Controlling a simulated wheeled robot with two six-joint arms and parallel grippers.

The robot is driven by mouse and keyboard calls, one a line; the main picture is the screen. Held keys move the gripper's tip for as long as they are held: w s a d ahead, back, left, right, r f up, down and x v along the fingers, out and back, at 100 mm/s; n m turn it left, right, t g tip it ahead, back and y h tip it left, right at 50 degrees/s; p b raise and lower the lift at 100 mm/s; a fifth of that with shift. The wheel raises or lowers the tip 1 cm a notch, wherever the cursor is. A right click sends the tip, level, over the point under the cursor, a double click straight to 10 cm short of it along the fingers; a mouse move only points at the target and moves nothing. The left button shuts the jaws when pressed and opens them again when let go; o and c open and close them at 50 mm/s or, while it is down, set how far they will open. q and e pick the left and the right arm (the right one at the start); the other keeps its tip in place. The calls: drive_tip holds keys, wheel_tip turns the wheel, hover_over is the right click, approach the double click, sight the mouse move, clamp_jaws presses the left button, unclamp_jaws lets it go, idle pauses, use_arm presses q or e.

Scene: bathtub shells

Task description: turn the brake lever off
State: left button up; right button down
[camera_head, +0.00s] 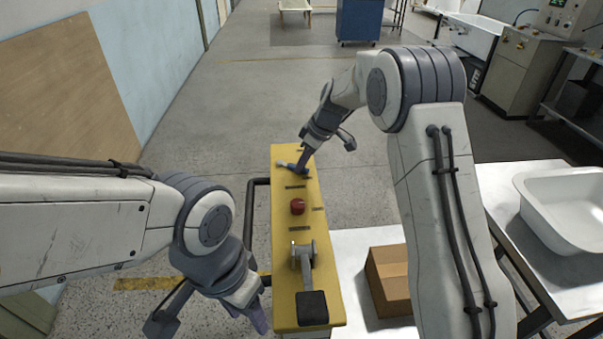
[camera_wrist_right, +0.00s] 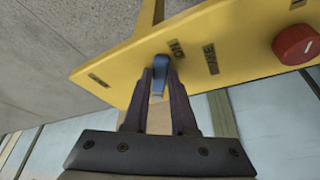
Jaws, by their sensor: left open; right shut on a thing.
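The small blue-grey brake lever (camera_wrist_right: 160,77) is at the panel's far end, beside printed labels, one of which seems to read BRAKE. My right gripper (camera_head: 303,160) reaches down to that end. In the right wrist view its two dark fingers (camera_wrist_right: 160,85) are closed on the brake lever, one on each side. In the head view the fingers partly hide the lever. My left gripper (camera_head: 255,312) is open and empty, low beside the panel's near left side.
A cardboard box (camera_head: 390,280) and a white tub (camera_head: 565,205) stand to the right.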

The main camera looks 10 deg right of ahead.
drive_tip(key=shift+w+d+n, duration=0.2)
drive_tip(key=shift+w+n, duration=0.2)
drive_tip(key=shift+n, duration=0.1)
drive_tip(key=shift+w+d+r+n+g+y, duration=0.15)
drive_tip(key=shift+w+n+g, duration=0.1)
drive_tip(key=shift+n, duration=0.2)
drive_tip(key=shift+w+d+f+n+g+y, duration=0.15)
drive_tip(key=shift+w+n, duration=0.1)
drive_tip(key=shift+n, duration=0.2)
drive_tip(key=n+p, duration=0.1)
drive_tip(key=w+n+g+p, duration=0.1)
drive_tip(key=shift+w+r+n, duration=0.15)
drive_tip(key=shift+w+n, duration=0.1)
drive_tip(key=shift+n, duration=0.05)
drive_tip(key=shift+w+n, duration=0.25)
drive_tip(key=shift+n, duration=0.15)
drive_tip(key=shift+w+d+g+p, duration=0.1)
drive_tip(key=shift+d+g+p, duration=0.1)
drive_tip(key=shift+g+p, duration=0.1)
drive_tip(key=shift+n, duration=0.3)
drive_tip(key=c, duration=0.7)
unclamp_jaws()
